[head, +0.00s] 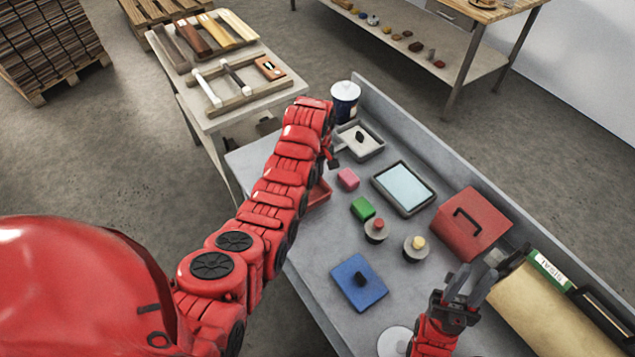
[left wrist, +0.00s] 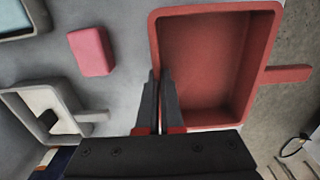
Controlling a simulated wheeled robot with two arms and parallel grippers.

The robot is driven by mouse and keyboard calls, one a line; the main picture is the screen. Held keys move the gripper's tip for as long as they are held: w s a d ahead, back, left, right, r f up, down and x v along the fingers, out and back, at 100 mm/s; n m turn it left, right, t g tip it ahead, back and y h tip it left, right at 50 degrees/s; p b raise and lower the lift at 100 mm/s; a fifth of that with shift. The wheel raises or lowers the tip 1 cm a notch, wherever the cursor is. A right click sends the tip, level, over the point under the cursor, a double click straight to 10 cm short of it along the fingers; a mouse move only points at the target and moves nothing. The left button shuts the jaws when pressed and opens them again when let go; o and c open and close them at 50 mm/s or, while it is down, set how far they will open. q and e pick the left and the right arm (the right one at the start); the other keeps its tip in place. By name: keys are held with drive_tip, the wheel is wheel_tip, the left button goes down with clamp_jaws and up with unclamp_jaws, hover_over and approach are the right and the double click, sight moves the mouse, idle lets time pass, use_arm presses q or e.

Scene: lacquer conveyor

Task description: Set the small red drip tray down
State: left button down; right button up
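The small red drip tray (left wrist: 215,65) is a shallow red box with a short handle, seen from above in the left wrist view. In the head view only a corner of the red tray (head: 319,193) shows, at the bench's left edge behind my left arm. My left gripper (left wrist: 160,78) has its fingers close together on either side of the tray's near wall. In the head view my left gripper (head: 331,152) is mostly hidden by its arm. Whether the tray touches the bench is hard to tell. My right gripper (head: 478,272) is open and empty at the lower right.
The grey bench (head: 310,262) also holds a pink block (head: 348,179), a green block (head: 362,209), a grey tray (head: 374,151), a framed pale panel (head: 404,188), two knobbed round pieces, a blue plate (head: 353,290) and a red box (head: 468,235). The bench's front left is bare.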

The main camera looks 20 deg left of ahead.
use_arm(q)
drive_tip(key=shift+f+p, duration=0.85)
drive_tip(key=shift+f, duration=1.05)
drive_tip(key=c, duration=1.1)
unclamp_jaws()
